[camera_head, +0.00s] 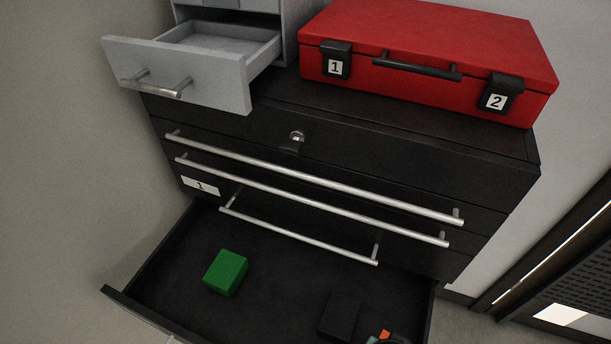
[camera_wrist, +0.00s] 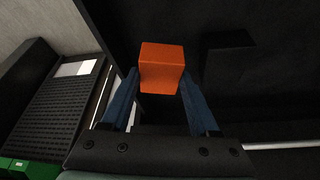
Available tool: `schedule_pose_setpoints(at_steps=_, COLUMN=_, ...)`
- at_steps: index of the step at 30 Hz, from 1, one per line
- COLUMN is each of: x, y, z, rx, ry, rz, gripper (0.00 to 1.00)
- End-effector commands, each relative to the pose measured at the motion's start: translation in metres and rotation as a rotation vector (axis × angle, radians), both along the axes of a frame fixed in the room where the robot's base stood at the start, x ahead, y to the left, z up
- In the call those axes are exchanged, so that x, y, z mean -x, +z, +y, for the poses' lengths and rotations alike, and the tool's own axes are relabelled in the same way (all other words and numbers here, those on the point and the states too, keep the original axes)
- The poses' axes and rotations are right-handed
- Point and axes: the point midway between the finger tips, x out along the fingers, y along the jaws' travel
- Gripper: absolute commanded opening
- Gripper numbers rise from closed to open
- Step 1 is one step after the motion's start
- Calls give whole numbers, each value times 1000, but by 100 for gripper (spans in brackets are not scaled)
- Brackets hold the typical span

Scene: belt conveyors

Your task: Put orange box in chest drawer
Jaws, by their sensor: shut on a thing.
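The orange box (camera_wrist: 161,68) is held between the two blue fingers of my gripper (camera_wrist: 158,77) in the wrist view. In the head view only a small orange bit (camera_head: 384,334) shows at the bottom edge, beside my gripper. The black chest (camera_head: 400,165) has its lowest visible drawer (camera_head: 270,290) pulled out. My gripper is over the right front part of this drawer. The height of the box above the drawer floor is hard to tell.
A green box (camera_head: 226,272) lies in the drawer's left part. A dark patch (camera_head: 340,315) near my gripper may be a shadow or a black block. A red case (camera_head: 430,45) and an open grey drawer (camera_head: 185,75) are on top. A perforated black unit (camera_head: 590,255) stands right.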

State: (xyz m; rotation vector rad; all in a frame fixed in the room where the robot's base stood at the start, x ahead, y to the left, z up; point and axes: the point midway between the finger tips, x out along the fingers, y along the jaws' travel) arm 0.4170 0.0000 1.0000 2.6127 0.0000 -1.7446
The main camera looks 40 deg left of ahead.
Motion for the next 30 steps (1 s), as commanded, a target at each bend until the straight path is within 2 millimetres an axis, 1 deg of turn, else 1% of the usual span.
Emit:
schedule_pose_setpoints(at_steps=2, x=-2, y=3, z=24, rx=-9, ry=25, rz=5, gripper=4)
schedule_pose_setpoints(at_steps=3, x=-3, y=5, z=40, rx=-13, ry=41, rz=9, gripper=4)
schedule_pose_setpoints(at_steps=5, x=-3, y=6, z=62, rx=-17, ry=61, rz=14, gripper=4)
schedule_pose_setpoints(at_steps=6, x=-3, y=9, z=78, rx=-19, ry=76, rz=16, gripper=4)
schedule_pose_setpoints(at_steps=8, x=-1, y=12, z=104, rx=-22, ry=102, rz=20, gripper=4)
schedule_pose_setpoints(at_steps=9, x=1, y=15, z=122, rx=-21, ry=120, rz=22, gripper=4)
schedule_pose_setpoints(at_steps=11, x=4, y=20, z=148, rx=-20, ry=146, rz=21, gripper=4)
schedule_pose_setpoints(at_steps=12, x=7, y=23, z=165, rx=-18, ry=162, rz=20, gripper=4)
schedule_pose_setpoints(at_steps=15, x=15, y=31, z=200, rx=-11, ry=197, rz=15, gripper=4)
schedule_pose_setpoints(at_steps=16, x=18, y=33, z=208, rx=-10, ry=206, rz=13, gripper=4)
schedule_pose_setpoints(at_steps=19, x=24, y=38, z=228, rx=-5, ry=226, rz=5, gripper=4)
schedule_pose_setpoints(at_steps=21, x=27, y=39, z=236, rx=-2, ry=233, rz=3, gripper=4)
schedule_pose_setpoints(at_steps=23, x=28, y=34, z=239, rx=1, ry=238, rz=2, gripper=4)
schedule_pose_setpoints(at_steps=30, x=29, y=-7, z=239, rx=1, ry=238, rz=3, gripper=4)
